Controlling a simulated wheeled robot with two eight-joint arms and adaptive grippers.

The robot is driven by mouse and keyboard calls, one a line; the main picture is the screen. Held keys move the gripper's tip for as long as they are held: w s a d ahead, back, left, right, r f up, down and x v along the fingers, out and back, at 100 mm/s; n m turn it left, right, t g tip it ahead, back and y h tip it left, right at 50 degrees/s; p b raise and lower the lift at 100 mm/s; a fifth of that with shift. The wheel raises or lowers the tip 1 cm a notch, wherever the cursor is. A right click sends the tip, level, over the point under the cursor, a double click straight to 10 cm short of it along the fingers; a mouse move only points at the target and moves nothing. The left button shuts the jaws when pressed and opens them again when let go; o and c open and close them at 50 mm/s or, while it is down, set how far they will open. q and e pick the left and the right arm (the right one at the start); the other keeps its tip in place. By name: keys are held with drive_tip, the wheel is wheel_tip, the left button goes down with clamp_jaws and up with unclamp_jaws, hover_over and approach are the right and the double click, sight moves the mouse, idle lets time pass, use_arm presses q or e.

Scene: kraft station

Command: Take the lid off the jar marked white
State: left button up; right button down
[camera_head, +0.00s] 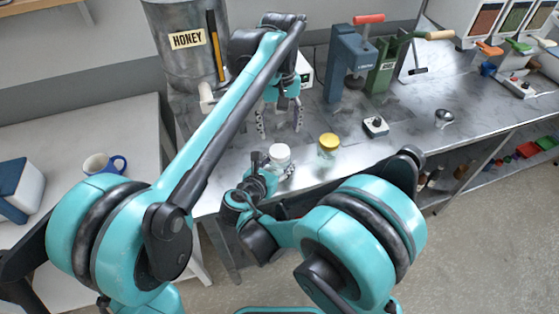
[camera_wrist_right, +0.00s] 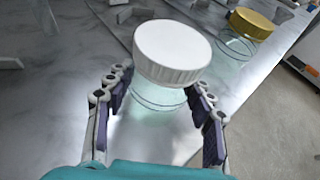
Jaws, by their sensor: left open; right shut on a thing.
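The jar with a white lid (camera_head: 280,152) stands on the metal bench near its front edge. In the right wrist view its white lid (camera_wrist_right: 172,52) sits on the clear glass jar body (camera_wrist_right: 158,97). My right gripper (camera_wrist_right: 160,84) is shut on the glass body, one finger on each side, below the lid. My left gripper (camera_head: 280,118) is open and empty, fingers pointing down, behind the white-lidded jar. No writing on the jar is readable.
A yellow-lidded jar (camera_head: 328,146) stands close to the right of the white one. A small device with a knob (camera_head: 376,125), a blue press (camera_head: 347,65) and a green press (camera_head: 384,70) stand farther back. A honey drum (camera_head: 186,62) is at the back left.

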sight(279, 151)
use_arm(q)
drive_tip(key=m, duration=0.3)
drive_tip(key=shift+m, duration=0.3)
drive_tip(key=m, duration=0.4)
drive_tip(key=shift+m, duration=0.3)
drive_tip(key=m, duration=0.9)
drive_tip(key=shift+m, duration=0.4)
drive_tip(key=m, duration=0.4)
drive_tip(key=shift+m, duration=0.3)
drive_tip(key=m, duration=1.2)
drive_tip(key=shift+m, duration=0.4)
drive_tip(key=shift+f+m, duration=0.3)
drive_tip(key=shift+f, duration=3.7)
